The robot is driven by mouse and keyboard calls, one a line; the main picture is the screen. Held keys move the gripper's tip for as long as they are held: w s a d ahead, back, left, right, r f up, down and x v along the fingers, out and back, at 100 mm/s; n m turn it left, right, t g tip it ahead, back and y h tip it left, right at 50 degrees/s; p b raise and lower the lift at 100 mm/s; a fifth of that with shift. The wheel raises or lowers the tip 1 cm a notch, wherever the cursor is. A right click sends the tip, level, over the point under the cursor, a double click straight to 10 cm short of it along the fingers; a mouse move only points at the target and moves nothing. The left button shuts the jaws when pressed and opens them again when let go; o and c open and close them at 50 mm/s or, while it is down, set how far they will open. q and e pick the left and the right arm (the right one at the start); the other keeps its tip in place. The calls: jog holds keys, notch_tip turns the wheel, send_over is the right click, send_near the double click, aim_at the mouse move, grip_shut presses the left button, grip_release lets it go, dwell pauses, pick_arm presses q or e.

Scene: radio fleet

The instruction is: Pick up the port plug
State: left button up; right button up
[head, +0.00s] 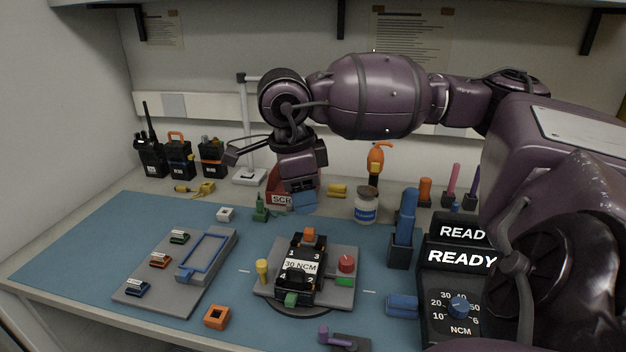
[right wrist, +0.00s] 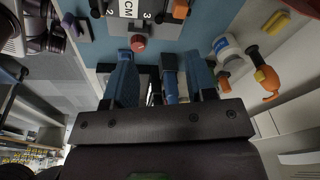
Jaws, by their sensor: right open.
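No piece is clearly marked as the port plug, and I cannot tell for sure which one it is. Small candidates on the blue mat (head: 80,243) are a green piece with a thin top (head: 260,209), a white block (head: 226,214) and a purple piece (head: 335,338) at the front edge. A black radio (head: 301,266) marked 30 NCM lies on a grey fixture (head: 345,262); a green part (head: 291,299) sits at its near end. My right gripper (head: 304,202), with blue fingertips, is above the back of the mat. It is open and holds nothing; its fingers also show in the right wrist view (right wrist: 162,82).
A blue tool (head: 406,215) stands in a black holder right of the fixture, near a white jar (head: 366,206). A grey tray (head: 150,290) with small coloured parts lies left. Radios (head: 180,158) stand at the back left. A black READY unit (head: 462,290) is at right.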

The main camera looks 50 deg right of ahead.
aim_at(309, 230)
jog(key=f+n+t, duration=0.1)
jog(key=n, duration=0.3)
jog(key=f+n+h, duration=0.1)
jog(key=f+n, duration=0.1)
jog(key=n, duration=0.3)
jog(key=d+f+n+t+h, duration=0.1)
jog(key=f+n, duration=0.1)
jog(key=n, duration=0.2)
jog(key=shift+w+f+n+t+b, duration=0.25)
jog(key=shift+w+n+t+b, duration=0.05)
jog(key=shift+w, duration=0.05)
jog(key=shift+w+d+f, duration=0.15)
jog(key=shift+d+f, duration=0.1)
jog(key=shift+f, duration=0.4)
jog(key=x, duration=0.4)
jog(key=shift+d+f+b, duration=0.3)
jog(key=shift+d, duration=0.05)
pick_arm(q)
jog(key=shift+s+a+f+g, duration=0.1)
jog(key=shift+s+f+g, duration=0.05)
jog(key=shift+f, duration=0.45)
jog(key=shift+s+f+g, duration=0.15)
jog(key=shift+f, duration=0.4)
pick_arm(e)
grip_shut()
jog(key=shift+r, duration=0.1)
